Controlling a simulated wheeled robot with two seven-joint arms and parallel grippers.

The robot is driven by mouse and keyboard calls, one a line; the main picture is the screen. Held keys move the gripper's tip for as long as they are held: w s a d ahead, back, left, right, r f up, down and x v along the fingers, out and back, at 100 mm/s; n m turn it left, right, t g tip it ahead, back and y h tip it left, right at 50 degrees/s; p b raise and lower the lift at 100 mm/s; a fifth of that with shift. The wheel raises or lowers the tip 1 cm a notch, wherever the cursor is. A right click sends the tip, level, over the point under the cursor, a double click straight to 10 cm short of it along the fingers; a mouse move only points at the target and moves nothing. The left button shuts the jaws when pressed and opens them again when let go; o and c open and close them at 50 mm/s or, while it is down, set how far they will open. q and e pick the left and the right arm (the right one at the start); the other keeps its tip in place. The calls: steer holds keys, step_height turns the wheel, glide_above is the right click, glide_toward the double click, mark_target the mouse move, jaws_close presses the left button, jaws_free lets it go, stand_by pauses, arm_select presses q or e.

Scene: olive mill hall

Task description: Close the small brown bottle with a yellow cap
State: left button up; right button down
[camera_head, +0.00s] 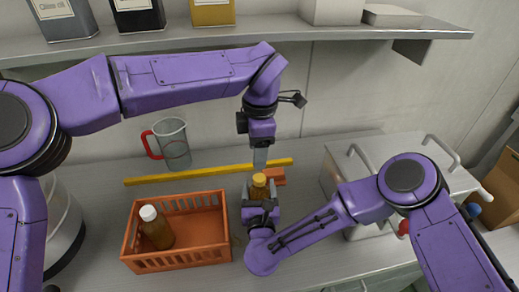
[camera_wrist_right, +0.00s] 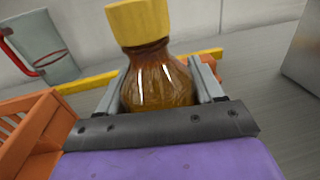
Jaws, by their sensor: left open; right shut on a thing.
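A small brown bottle (camera_wrist_right: 158,82) stands upright between the fingers of my right gripper (camera_head: 260,200), which is shut on its body. A yellow cap (camera_wrist_right: 140,22) sits on top of the bottle's neck; it also shows in the head view (camera_head: 259,180). Whether it is screwed tight I cannot tell. My left gripper (camera_head: 260,158) is open and points down just above the cap. Its fingertips are close to the cap, and I cannot tell if they touch it. The left gripper does not show in the right wrist view.
An orange crate (camera_head: 195,262) holding a white-capped brown bottle (camera_head: 156,228) stands left of my right gripper. A metal box (camera_head: 375,150) stands right. A shelf (camera_head: 270,30) runs above.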

mark_target(260, 177)
arm_select(q)
steer(key=n, duration=0.6)
steer(key=shift+n, duration=0.3)
steer(key=n, duration=0.6)
steer(key=shift+f+g, duration=0.1)
steer(key=shift+g, duration=0.2)
steer(key=n, duration=0.5)
steer(key=shift+d+n+h, duration=0.2)
steer(key=shift+n+h, duration=0.1)
steer(key=shift+n, duration=0.1)
steer(key=n, duration=0.4)
step_height(260, 177, down, 8)
steer(key=shift+f, duration=0.1)
